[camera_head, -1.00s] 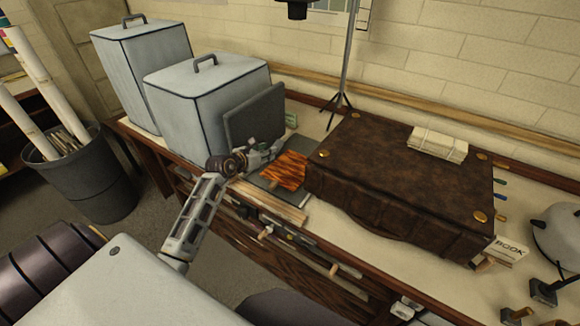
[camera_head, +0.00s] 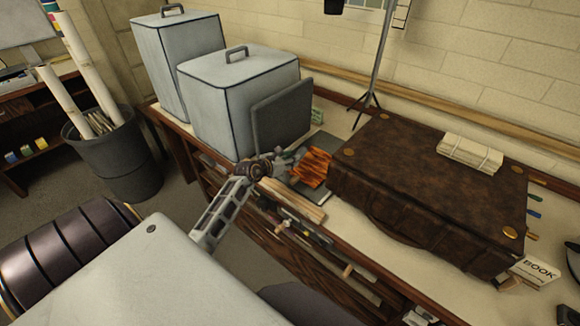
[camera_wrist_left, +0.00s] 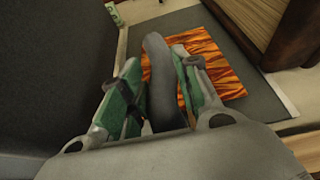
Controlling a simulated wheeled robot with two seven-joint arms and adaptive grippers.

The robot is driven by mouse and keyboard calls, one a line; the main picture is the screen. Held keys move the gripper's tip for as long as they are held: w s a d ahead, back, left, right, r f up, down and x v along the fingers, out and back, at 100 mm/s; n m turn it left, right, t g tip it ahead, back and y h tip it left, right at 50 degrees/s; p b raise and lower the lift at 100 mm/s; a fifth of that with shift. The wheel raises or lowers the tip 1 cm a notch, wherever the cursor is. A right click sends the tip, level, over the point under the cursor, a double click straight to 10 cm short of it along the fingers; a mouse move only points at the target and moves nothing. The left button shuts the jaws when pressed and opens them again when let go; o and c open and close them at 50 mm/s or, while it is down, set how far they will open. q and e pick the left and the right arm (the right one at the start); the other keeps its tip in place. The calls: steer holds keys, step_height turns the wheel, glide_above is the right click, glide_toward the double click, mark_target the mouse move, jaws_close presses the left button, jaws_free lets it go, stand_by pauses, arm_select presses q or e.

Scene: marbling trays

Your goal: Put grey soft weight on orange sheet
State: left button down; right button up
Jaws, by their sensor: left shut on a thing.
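My left gripper (camera_head: 284,161) is over the worktable, just left of the orange sheet (camera_head: 313,168). In the left wrist view its green-padded fingers (camera_wrist_left: 157,62) are shut on the grey soft weight (camera_wrist_left: 160,85), a long, dark grey, rounded strip that sticks out past the fingertips. The orange sheet, marbled with dark streaks, also shows in the wrist view (camera_wrist_left: 222,72), beyond and to the right of the weight. The weight's tip overlaps the sheet's left edge in that view; I cannot tell whether they touch. The right gripper is out of view.
The sheet lies on a dark grey board (camera_wrist_left: 262,100). A brown leather case (camera_head: 430,185) stands close to its right. A dark upright panel (camera_head: 282,118) leans on a pale lidded box (camera_head: 235,90) behind the gripper. Wooden strips (camera_head: 300,203) lie at the front edge.

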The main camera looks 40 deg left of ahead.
arm_select(q)
steer(key=shift+r, duration=0.1)
steer(key=shift+f, duration=1.85)
steer(key=shift+f+b, duration=0.4)
steer(key=shift+f, duration=0.2)
steer(key=c, duration=1.1)
jaws_free()
steer(key=shift+o, duration=0.2)
steer(key=shift+r, duration=0.1)
